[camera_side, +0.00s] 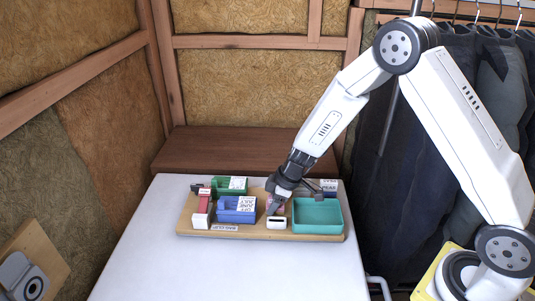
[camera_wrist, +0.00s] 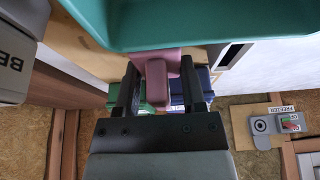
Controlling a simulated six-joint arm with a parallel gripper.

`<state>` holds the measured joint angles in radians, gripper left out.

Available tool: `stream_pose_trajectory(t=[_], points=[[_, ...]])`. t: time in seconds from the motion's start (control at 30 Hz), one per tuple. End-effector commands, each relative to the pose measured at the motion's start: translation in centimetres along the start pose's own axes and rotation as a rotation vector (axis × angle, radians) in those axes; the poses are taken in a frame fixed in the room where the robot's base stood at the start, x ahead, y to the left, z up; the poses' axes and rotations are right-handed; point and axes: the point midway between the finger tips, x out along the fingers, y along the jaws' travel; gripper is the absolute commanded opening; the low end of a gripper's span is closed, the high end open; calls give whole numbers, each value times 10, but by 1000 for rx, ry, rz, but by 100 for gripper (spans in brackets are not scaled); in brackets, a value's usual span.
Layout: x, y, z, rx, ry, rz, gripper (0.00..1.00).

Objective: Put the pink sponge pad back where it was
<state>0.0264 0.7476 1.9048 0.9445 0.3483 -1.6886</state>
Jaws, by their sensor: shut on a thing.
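The pink sponge pad (camera_wrist: 157,84) sits between the two fingers of my gripper (camera_wrist: 160,88) in the wrist view, with a wider pink part behind it against the teal tray. My gripper is shut on it. In the side view my gripper (camera_side: 276,207) points down at the wooden board (camera_side: 258,237), between the blue box (camera_side: 237,208) and the teal tray (camera_side: 318,215). Only a little pink (camera_side: 279,200) shows there, mostly hidden by the fingers. I cannot tell whether the pad touches the board.
A white block with a dark slot (camera_side: 277,223) stands at the board's front edge, close to my gripper. A green box (camera_side: 230,185) and a red item with a white front (camera_side: 204,205) are at the left. The white table (camera_side: 150,260) is clear in front.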

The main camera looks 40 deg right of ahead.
Motion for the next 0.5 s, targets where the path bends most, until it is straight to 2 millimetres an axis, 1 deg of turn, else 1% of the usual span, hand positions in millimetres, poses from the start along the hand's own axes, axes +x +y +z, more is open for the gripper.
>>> stream_pose_trajectory(t=[0.17, 0.2, 0.3, 0.5], points=[[3, 0, 1, 0, 0, 0, 0], [3, 0, 1, 0, 0, 0, 58], [3, 0, 1, 0, 0, 0, 87], [2, 0, 1, 0, 0, 0, 87]])
